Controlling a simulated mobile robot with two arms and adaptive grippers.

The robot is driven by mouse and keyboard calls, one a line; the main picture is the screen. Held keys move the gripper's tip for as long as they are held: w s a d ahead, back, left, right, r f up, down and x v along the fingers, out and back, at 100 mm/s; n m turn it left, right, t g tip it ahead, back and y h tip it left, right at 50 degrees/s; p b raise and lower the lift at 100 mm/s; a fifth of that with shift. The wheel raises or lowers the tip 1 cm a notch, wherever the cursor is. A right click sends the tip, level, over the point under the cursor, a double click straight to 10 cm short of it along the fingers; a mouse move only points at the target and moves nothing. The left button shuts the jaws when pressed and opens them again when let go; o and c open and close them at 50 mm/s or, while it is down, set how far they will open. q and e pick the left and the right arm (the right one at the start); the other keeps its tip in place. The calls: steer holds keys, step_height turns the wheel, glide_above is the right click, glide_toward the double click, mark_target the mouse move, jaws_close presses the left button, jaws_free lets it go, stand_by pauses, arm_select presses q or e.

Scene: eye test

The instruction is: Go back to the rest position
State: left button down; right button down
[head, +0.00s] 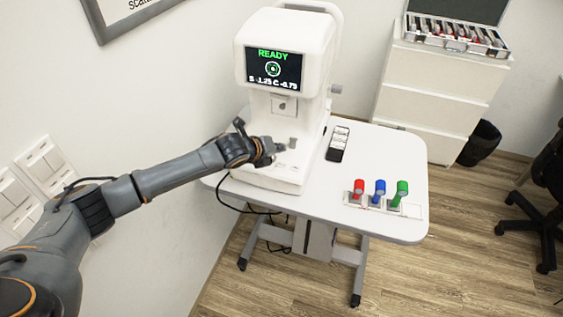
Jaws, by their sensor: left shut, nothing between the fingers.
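My left arm reaches in from the left, and my left gripper (272,150) is shut and empty. It is in front of the base of a white eye-test machine (285,60), close to the small joystick and buttons there. I cannot tell if it touches them. The machine's screen (273,69) reads READY in green, with a ring mark and a line of numbers below. My right gripper is not in view.
The white table (400,160) holds a dark remote-like device (337,145) and red (359,187), blue (379,190) and green (401,190) handles on a pale strip. A drawer cabinet (435,85), a black bin (480,143) and a black chair (545,200) stand right. Walls flank my left arm.

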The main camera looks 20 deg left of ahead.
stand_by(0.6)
arm_select(q)
steer(key=s+d+f+n+g+h, duration=0.1)
steer(key=s+d+f+n, duration=0.2)
steer(key=s+d+n, duration=0.5)
steer(key=s+d+f+n+g, duration=0.2)
steer(key=s+d+f+n, duration=0.15)
steer(key=s, duration=0.85)
steer(key=s+a+n+g+y, duration=0.2)
steer(key=s+a+n, duration=0.4)
steer(key=s+n, duration=0.4)
steer(key=s+a+n+g+y, duration=0.1)
steer(key=s+a+n+y, duration=0.1)
steer(key=s+a+n, duration=0.7)
steer(key=s+d+f+m+g, duration=0.1)
steer(key=s+d+f, duration=0.1)
steer(key=f, duration=1.2)
steer(key=s+d+f+g, duration=0.1)
steer(key=s+f, duration=0.1)
steer(key=f, duration=1.2)
steer(key=s+a+f+g, duration=0.1)
steer(key=s+a+f, duration=0.1)
steer(key=s+f, duration=1.2)
steer(key=shift+s+a+f, duration=0.3)
steer(key=shift+s+a, duration=0.05)
steer(key=shift+s, duration=0.85)
